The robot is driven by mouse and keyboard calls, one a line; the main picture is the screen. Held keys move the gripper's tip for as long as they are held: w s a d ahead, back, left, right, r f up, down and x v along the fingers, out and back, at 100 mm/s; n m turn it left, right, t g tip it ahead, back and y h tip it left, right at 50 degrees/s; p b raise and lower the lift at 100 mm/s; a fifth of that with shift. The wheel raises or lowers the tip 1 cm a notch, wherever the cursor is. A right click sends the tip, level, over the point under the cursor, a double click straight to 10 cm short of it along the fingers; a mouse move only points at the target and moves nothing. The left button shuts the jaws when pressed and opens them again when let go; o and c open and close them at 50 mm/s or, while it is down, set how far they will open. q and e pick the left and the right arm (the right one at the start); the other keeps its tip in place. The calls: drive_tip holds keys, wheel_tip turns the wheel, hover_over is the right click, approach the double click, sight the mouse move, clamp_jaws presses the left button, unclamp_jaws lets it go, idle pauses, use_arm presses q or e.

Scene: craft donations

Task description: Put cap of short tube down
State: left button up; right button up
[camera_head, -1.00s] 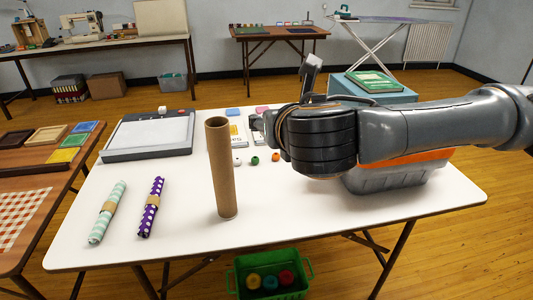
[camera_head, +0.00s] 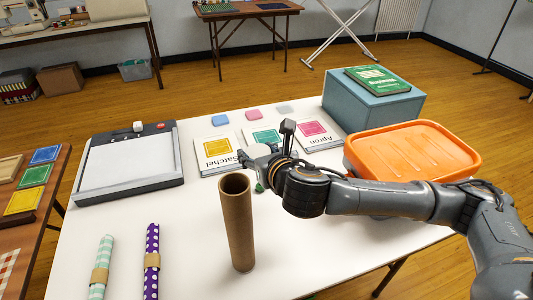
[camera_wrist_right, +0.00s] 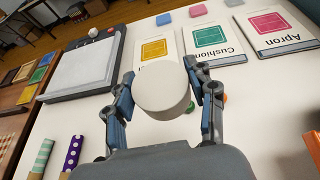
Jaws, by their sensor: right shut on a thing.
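My right gripper (camera_head: 262,160) is shut on a white round cap (camera_wrist_right: 162,88), which shows between its two fingers in the right wrist view. The gripper is over the white table (camera_head: 330,258), behind the cardboard tube and in front of the pattern booklets. In the head view the arm and fingers make the cap hard to make out. The brown cardboard tube (camera_head: 238,228) stands upright on the table with its top open. My left gripper is not in view.
The Satchel (camera_head: 217,150), Cushion (camera_head: 266,137) and Apron (camera_head: 313,130) booklets lie behind the gripper. A paper trimmer (camera_head: 127,165) lies left. Two patterned rolls (camera_head: 151,265) lie at front left. An orange-lidded bin (camera_head: 412,150) and blue box (camera_head: 370,100) stand right.

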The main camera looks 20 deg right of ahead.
drive_tip(key=d+p, duration=0.1)
drive_tip(key=p, duration=0.1)
drive_tip(key=w+d+f+h+p, duration=0.1)
drive_tip(key=p, duration=0.1)
drive_tip(key=shift+w+d+f+m, duration=0.15)
drive_tip(key=shift+w+m, duration=0.05)
drive_tip(key=shift+m, duration=0.2)
drive_tip(key=w+f, duration=0.3)
drive_tip(key=w, duration=0.1)
drive_tip(key=w+d+f+b, duration=0.1)
drive_tip(key=w+f, duration=0.2)
drive_tip(key=w, duration=0.1)
drive_tip(key=w+f, duration=0.3)
drive_tip(key=w, duration=0.2)
drive_tip(key=shift+d+f+b, duration=0.1)
drive_tip(key=shift+d+b, duration=0.25)
drive_tip(key=shift+w+f, duration=0.25)
drive_tip(key=shift+f, duration=0.1)
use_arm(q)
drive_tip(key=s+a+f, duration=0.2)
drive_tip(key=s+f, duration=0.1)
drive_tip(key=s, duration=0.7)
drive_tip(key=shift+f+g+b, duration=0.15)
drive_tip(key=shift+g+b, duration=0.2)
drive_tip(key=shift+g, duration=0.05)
use_arm(e)
drive_tip(key=shift+f, duration=1.55)
